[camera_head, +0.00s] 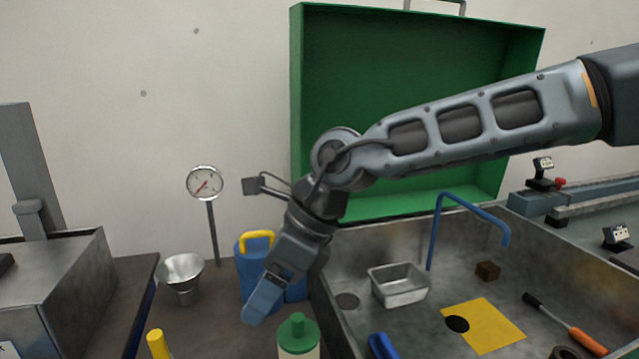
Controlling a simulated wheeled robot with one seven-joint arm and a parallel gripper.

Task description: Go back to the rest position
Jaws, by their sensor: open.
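My gripper (262,300) hangs from my arm, pointing down and to the left, in the left middle of the head view. It is open, seen nearly edge-on, and I see nothing held in it. In the picture it overlaps the blue jug with a yellow handle (256,242) and ends just above and left of the green-capped bottle (298,335). I cannot tell how far it is from either. My arm reaches in from the right, across the open green case.
A metal cup (181,276) and a dial gauge on a post (205,184) stand left of the jug. The green case (415,50) stands behind.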

